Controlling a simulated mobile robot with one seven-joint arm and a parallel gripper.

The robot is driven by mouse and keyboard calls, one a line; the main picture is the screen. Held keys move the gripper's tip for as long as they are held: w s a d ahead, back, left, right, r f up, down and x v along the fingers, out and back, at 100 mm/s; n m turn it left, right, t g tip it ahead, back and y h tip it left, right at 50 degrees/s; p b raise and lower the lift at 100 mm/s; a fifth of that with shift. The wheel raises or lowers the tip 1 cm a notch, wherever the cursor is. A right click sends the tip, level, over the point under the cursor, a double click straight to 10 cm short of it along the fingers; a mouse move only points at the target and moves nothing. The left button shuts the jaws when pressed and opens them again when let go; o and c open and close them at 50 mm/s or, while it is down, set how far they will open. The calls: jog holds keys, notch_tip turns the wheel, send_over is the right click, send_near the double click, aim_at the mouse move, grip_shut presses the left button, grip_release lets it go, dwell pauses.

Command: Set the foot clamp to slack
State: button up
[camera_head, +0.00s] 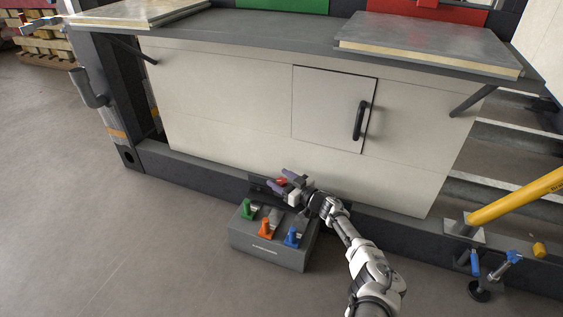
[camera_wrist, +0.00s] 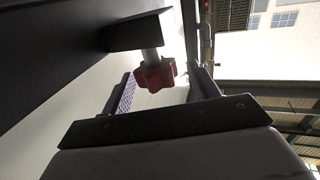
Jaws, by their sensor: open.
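A red star-shaped knob (camera_wrist: 155,76) sits on a pale metal stem below a dark block (camera_wrist: 138,32) in the wrist view. A small red part, apparently this knob (camera_head: 282,182), shows between my fingers in the head view, low by the frame's bottom beam. My gripper (camera_head: 283,180) is open, with a finger on each side of the knob. In the wrist view the fingers of my gripper (camera_wrist: 161,82) stand apart around it, with visible gaps. No label names the foot clamp, and the knob's slack or tight setting cannot be told.
A dark grey box (camera_head: 268,253) with green, orange and blue parts stands on the floor just below my gripper. The dark bottom beam (camera_head: 195,172) and pale panel (camera_head: 225,120) are close behind. A yellow strut (camera_head: 515,195) is at right. Floor at left is clear.

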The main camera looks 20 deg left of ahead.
aim_at(281, 180)
notch_tip(281, 180, up, 20)
jog(key=p, duration=0.8)
jog(key=shift+f, duration=0.25)
